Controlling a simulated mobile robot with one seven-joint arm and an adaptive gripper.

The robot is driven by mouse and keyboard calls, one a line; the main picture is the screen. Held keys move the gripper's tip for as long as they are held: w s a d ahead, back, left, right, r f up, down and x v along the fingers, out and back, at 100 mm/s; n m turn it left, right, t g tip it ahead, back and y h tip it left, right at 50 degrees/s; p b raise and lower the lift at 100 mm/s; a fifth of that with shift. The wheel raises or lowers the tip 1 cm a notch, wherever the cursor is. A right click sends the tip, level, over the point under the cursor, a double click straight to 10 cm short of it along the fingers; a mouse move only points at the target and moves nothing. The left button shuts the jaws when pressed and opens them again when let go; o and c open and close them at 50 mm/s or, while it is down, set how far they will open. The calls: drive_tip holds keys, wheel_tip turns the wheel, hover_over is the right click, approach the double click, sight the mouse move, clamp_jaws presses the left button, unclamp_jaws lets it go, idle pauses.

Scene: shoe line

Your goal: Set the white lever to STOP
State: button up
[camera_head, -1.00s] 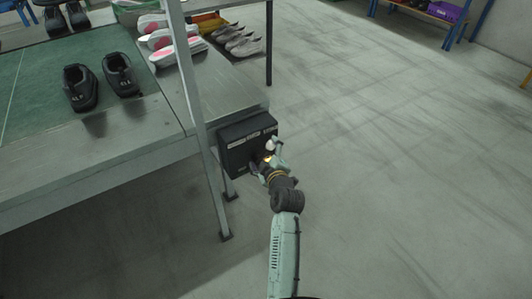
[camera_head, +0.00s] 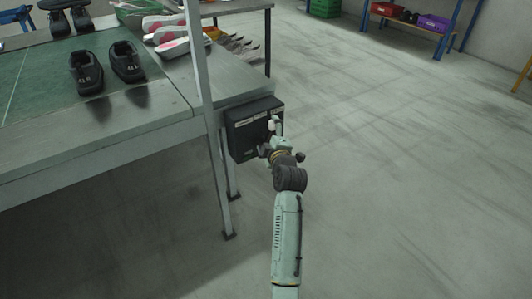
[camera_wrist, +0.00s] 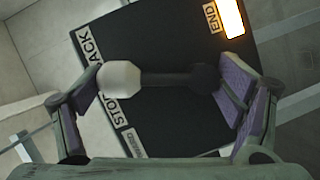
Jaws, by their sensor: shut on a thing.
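The white lever shows in the wrist view as a white knob (camera_wrist: 120,78) on a dark shaft that ends in a black ball. It stands in front of a black control box (camera_wrist: 165,35) with STOP, BACK and END labels. The knob lies near the STOP label (camera_wrist: 124,110) and the BACK label. My gripper (camera_wrist: 165,82) is shut on the lever, one finger at the white knob and the other at the black end. In the head view the box (camera_head: 242,138) hangs at the table's end, and my gripper (camera_head: 275,138) is at its face.
A lit lamp (camera_wrist: 230,18) glows by the END label. A metal post (camera_head: 208,110) stands just left of the box. Black shoes (camera_head: 127,62) sit on the green table top (camera_head: 40,75). Open floor (camera_head: 400,170) lies to the right.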

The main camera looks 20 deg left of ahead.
drive_tip(key=b, duration=0.1)
drive_tip(key=n+t+b, duration=0.1)
drive_tip(key=b, duration=0.1)
drive_tip(key=n+b, duration=0.1)
drive_tip(key=b, duration=0.1)
drive_tip(key=shift+s+r+t, duration=0.25)
drive_tip(key=shift+r+t, duration=0.05)
drive_tip(key=shift+s+a+r+n+t+b, duration=0.1)
drive_tip(key=shift+s+r+n+t+b, duration=0.15)
drive_tip(key=shift+n+b, duration=0.75)
drive_tip(key=shift+r, duration=0.1)
drive_tip(key=o, duration=1.4)
drive_tip(key=shift+a, duration=0.1)
drive_tip(key=shift+c, duration=0.2)
drive_tip(key=shift+o, duration=0.8)
drive_tip(key=shift+a, duration=0.1)
